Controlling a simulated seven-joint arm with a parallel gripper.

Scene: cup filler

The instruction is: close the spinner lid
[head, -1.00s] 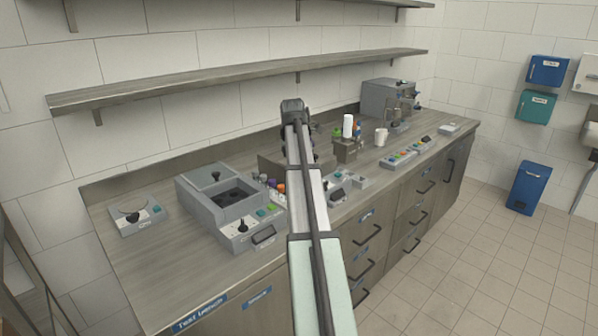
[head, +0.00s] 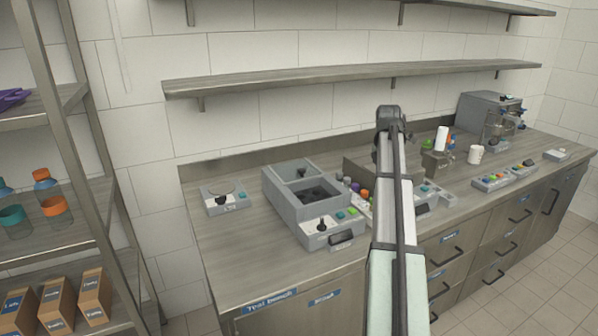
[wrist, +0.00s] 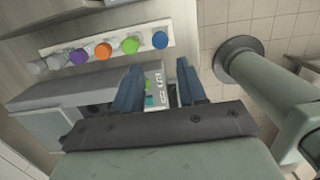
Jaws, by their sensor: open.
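The spinner appears to be the grey box-shaped machine (head: 276,205) on the left half of the bench in the head view. A pale panel that looks like its lid (head: 295,171) lies at its back, and a dark well is uncovered in front of it. My gripper (wrist: 160,70) is open and empty in the wrist view, with its two fingers apart over part of a grey machine with buttons. I cannot tell how far above it they are. In the head view my arm hides the gripper.
A white rack (wrist: 118,43) with several coloured caps lies near the gripper in the wrist view. A small dial device (head: 228,198) stands left of the machine. A white mug (head: 475,154) and a button panel (head: 505,177) are to the right. A shelf (head: 350,80) hangs above.

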